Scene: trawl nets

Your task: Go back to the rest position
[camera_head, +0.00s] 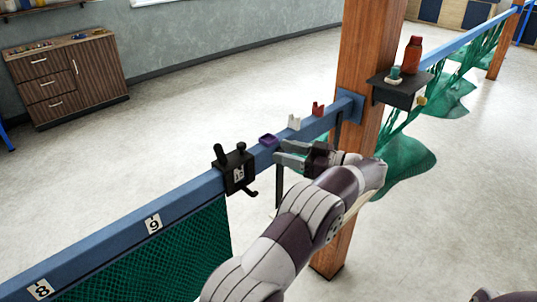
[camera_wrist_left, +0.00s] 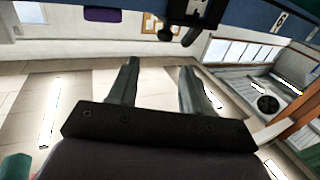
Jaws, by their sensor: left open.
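My left gripper (camera_head: 284,153) is open and empty, beside the blue rail (camera_head: 188,200) and in front of the wooden post. In the left wrist view, the two fingers of my left gripper (camera_wrist_left: 158,88) are spread apart with nothing between them. A small purple piece (camera_head: 268,140) sits on the rail just beyond the fingertips, and it also shows in the left wrist view (camera_wrist_left: 102,15). A black device (camera_head: 238,171) with a knob and a hook is mounted on the rail, left of the gripper. My right gripper is not in view.
A white piece (camera_head: 294,122) and a red piece (camera_head: 318,109) stand farther along the rail. A wooden post (camera_head: 367,50) carries a black shelf (camera_head: 401,91) with a red bottle (camera_head: 412,56). Green netting (camera_head: 150,258) hangs below the rail. The floor behind is clear, up to a brown cabinet (camera_head: 68,77).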

